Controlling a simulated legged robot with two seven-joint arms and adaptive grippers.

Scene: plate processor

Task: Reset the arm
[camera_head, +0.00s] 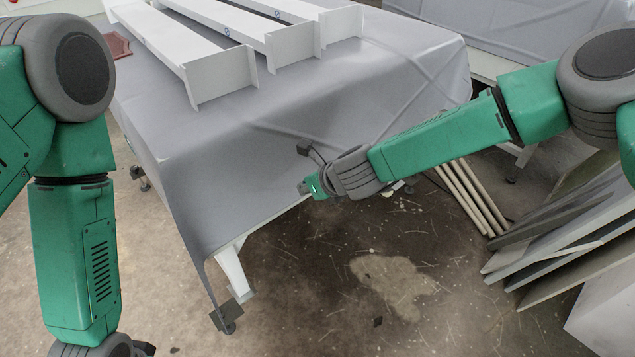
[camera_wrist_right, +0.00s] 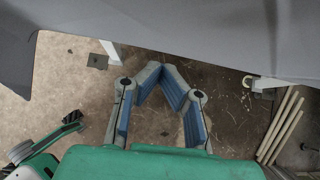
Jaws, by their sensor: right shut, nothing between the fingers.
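My right arm (camera_head: 440,140) reaches in from the right in the head view, its wrist beside the front edge of the covered table. In the right wrist view my right gripper (camera_wrist_right: 162,70) is shut and empty, its blue-padded fingers meeting at the tips over the floor, close to the table edge. In the head view its fingers are hidden. My left arm (camera_head: 75,255) hangs down on the left in the head view, with its wrist cut off at the bottom edge. Part of the left arm also shows at lower left in the right wrist view (camera_wrist_right: 40,143); its finger state is unclear.
A table under a grey cover (camera_head: 270,110) carries several long white beams (camera_head: 190,50) and a reddish piece (camera_head: 118,46). Pale rods (camera_head: 465,195) and leaning boards (camera_head: 560,245) stand on the right. The floor (camera_head: 330,300) in front is mostly open.

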